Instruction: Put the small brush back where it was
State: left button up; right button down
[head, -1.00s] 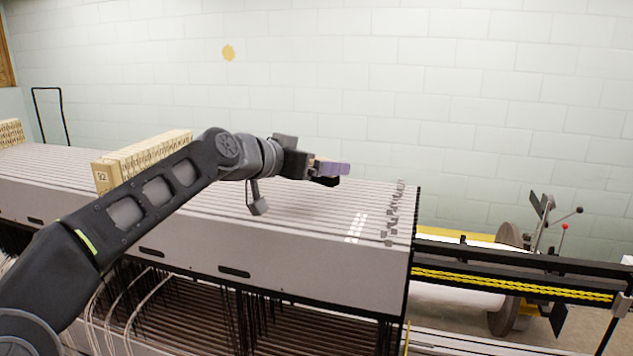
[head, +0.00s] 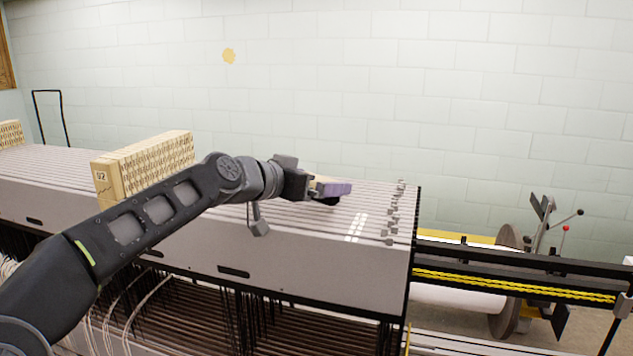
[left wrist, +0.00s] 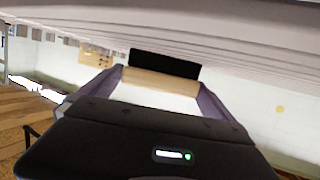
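The small brush, with a tan handle and black bristles (head: 328,201), is held in my left gripper (head: 335,188). In the left wrist view the brush's tan handle (left wrist: 160,82) spans between the two purple fingers of the gripper (left wrist: 160,90), with its black part beyond. The gripper is low over the right half of the grey slatted top (head: 300,235), bristles facing down. I cannot tell whether the bristles touch the slats. My right gripper is not in view.
A beige block with patterned sides (head: 150,163) stands on the slatted top at the left, behind my arm. A row of small grey pieces (head: 394,212) and a white patch (head: 356,228) are near its right end. Yellow chain (head: 510,285) and a roller lie further right.

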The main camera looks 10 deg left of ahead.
pick_arm(q)
jog(key=shift+r, duration=0.2)
jog(key=shift+s+a+f, duration=0.1)
jog(key=shift+s+a, duration=0.05)
jog(key=b+v, duration=0.5)
jog(key=v, duration=0.5)
jog(key=shift+s+b, duration=0.25)
jog(key=shift+b, duration=0.15)
jog(key=shift+s+a+r, duration=0.25)
jog(key=shift+s+r, duration=0.15)
jog(key=shift+s, duration=0.05)
